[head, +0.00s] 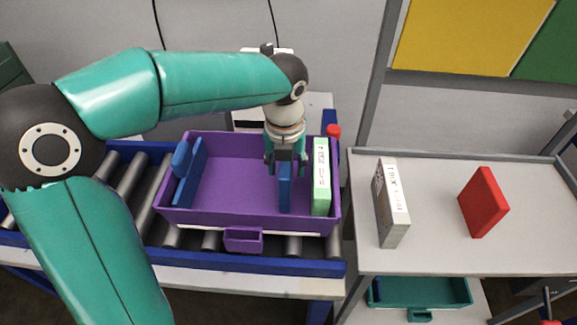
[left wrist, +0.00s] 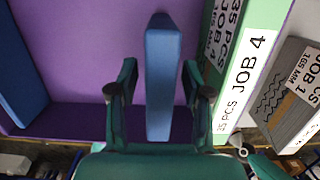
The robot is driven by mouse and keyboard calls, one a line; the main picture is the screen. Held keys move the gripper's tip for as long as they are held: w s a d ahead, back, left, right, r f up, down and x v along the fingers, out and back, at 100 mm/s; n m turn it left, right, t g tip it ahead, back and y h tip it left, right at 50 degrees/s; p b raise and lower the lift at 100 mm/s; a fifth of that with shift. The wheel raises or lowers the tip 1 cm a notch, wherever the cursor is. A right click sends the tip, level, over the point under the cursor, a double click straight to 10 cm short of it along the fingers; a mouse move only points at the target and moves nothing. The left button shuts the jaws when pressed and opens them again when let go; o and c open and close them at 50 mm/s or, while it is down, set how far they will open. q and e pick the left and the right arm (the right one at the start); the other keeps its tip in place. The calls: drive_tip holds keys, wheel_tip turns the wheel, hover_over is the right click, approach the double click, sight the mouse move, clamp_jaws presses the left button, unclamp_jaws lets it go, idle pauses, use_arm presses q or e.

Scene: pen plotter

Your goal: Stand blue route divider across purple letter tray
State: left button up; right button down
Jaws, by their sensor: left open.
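The purple letter tray (head: 235,213) sits on the roller conveyor. A narrow blue divider (head: 285,194) stands upright in its right half, and its top edge shows in the left wrist view (left wrist: 162,80). My left gripper (head: 285,158) points down over this divider. In the left wrist view its open fingers (left wrist: 158,90) are on either side of the divider with visible gaps. A second blue panel (head: 191,172) with a raised tab stands near the tray's left wall. The gripper hides the divider's upper part in the head view. I do not see my right gripper.
A green "JOB 4" box (head: 321,178) stands close right of the divider, along the tray's right wall. A grey box (head: 392,207) and a red block (head: 484,202) stand on the right table (head: 440,255). The tray's middle floor is clear.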

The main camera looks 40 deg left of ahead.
use_arm(q)
drive_tip(key=r, duration=0.3)
drive_tip(key=s+r+p, duration=0.1)
drive_tip(key=r, duration=0.6)
drive_tip(key=shift+s+d+r+p, duration=0.2)
drive_tip(key=shift+d+p, duration=0.1)
drive_tip(key=shift+d, duration=0.1)
drive_tip(key=shift+r, duration=0.3)
